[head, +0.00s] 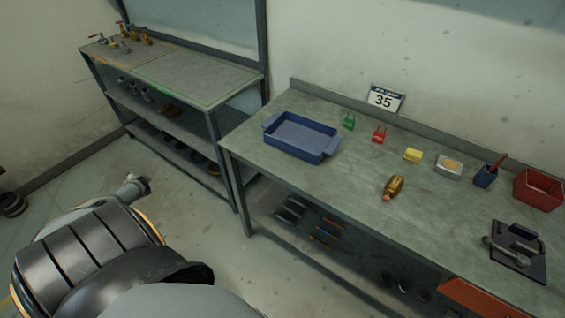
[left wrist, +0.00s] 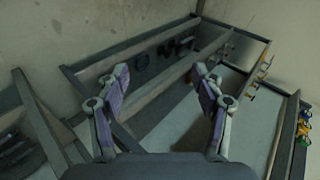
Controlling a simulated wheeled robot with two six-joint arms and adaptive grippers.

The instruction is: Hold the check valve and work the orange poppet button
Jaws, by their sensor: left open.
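The check valve (head: 393,188) is a small brass-coloured body lying on the right-hand workbench (head: 340,183), with an orange part at its near end, likely the poppet button (head: 387,197). It does not show in the left wrist view. My left gripper (left wrist: 161,76) is open with nothing between its fingers. It is well away from the valve, with shelving beyond it. In the head view, my arm fills the lower left, far from the valve. My right gripper is not in view.
A blue tray (head: 300,151) is on the bench left of the valve. Bench around the valve is clear.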

